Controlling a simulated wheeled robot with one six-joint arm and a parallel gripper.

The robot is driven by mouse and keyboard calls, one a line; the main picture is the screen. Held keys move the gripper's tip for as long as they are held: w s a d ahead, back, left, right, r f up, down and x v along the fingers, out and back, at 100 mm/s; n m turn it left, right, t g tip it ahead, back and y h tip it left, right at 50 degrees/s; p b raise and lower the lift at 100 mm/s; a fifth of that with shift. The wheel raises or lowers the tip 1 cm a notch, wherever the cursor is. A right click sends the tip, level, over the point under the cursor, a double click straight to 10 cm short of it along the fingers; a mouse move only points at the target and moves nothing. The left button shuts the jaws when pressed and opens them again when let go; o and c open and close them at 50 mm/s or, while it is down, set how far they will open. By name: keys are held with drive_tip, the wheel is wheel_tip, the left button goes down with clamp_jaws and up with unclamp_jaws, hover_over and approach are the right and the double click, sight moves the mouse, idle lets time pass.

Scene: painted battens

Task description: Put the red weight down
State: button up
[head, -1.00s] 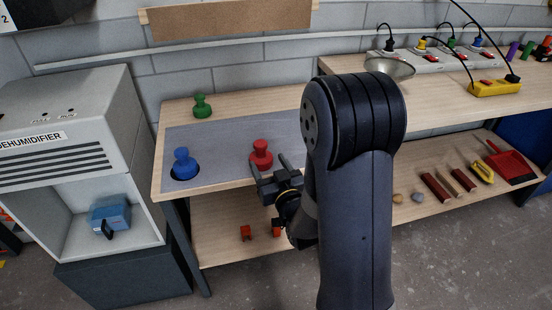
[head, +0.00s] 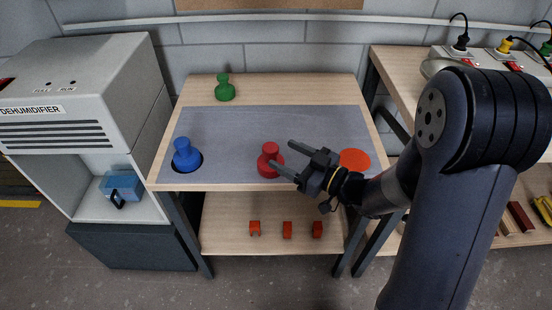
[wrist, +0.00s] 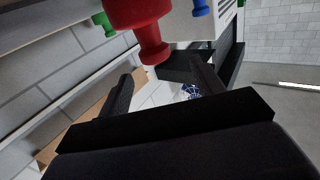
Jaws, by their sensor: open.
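The red weight (head: 268,162) stands upright on the grey mat (head: 235,125), near its front edge. My gripper (head: 283,156) is open and comes in from the right. Its near finger overlaps the weight in the head view, and its far finger is to the weight's right. In the wrist view the red weight (wrist: 140,22) appears inverted beyond the fingertips of my gripper (wrist: 160,72), its knob in line with the gap. Nothing is clamped. An orange disc (head: 356,159) on the mat lies right of the weight, partly behind my gripper.
A blue weight (head: 186,155) stands on a black disc (head: 198,167) at the mat's left. A green weight (head: 225,88) stands on bare wood behind the mat. A dehumidifier (head: 75,110) stands left. The mat's middle is clear.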

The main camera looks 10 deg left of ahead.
sight(264, 146)
drive_tip(key=x, duration=0.7)
drive_tip(key=shift+w+a+f, duration=0.25)
drive_tip(key=shift+f, duration=0.15)
clamp_jaws()
idle(0.3)
